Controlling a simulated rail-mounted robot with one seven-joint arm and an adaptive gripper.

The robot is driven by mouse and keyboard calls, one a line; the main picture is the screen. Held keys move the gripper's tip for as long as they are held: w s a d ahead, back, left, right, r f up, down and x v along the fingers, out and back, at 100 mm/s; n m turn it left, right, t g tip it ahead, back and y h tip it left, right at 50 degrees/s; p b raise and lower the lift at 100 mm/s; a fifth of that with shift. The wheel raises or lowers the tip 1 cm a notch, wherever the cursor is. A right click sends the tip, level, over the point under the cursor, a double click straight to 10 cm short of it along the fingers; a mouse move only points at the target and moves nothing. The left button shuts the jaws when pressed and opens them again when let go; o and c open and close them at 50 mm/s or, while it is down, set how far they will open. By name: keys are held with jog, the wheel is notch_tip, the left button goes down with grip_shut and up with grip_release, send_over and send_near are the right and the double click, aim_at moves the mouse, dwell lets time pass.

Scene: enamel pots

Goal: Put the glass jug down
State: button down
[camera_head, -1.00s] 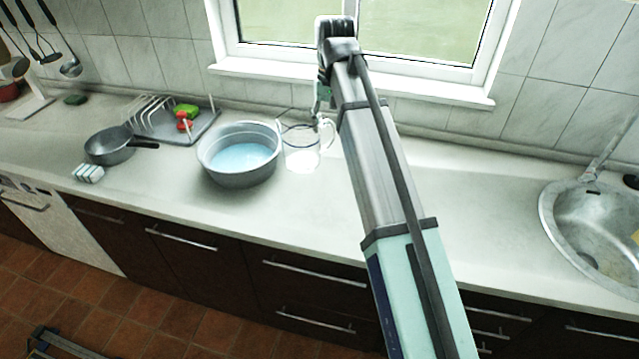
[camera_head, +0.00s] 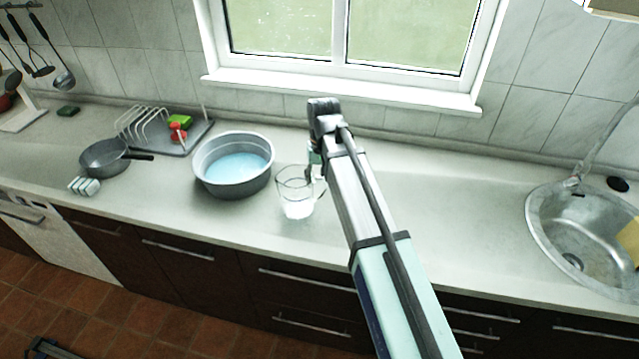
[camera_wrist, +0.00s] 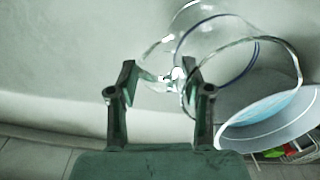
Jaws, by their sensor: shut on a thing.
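The clear glass jug (camera_head: 296,199) is in front of the window, just right of the grey basin, over the front part of the counter. My gripper (camera_head: 317,160) is at its right side, shut on its handle. The jug looks upright in the head view. I cannot tell whether its base touches the counter. In the wrist view the jug (camera_wrist: 218,52) shows as transparent rings beyond the fingers, and its handle lies between the fingertips of my gripper (camera_wrist: 160,82).
The grey basin (camera_head: 233,182) with blue water stands close left of the jug. A dish rack (camera_head: 145,128), a pan (camera_head: 103,158) and small white blocks (camera_head: 84,186) are farther left. The counter (camera_head: 440,205) is clear to the right, up to the sink (camera_head: 580,235).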

jog(key=shift+f, duration=1.35)
jog(key=shift+c, duration=2.4)
grip_release()
jog(key=r, duration=0.4)
jog(key=r+b, duration=0.1)
jog(key=r, duration=0.3)
jog(key=r+b, duration=0.1)
jog(key=r, duration=0.3)
jog(key=shift+d+r, duration=0.15)
jog(key=shift+d, duration=0.1)
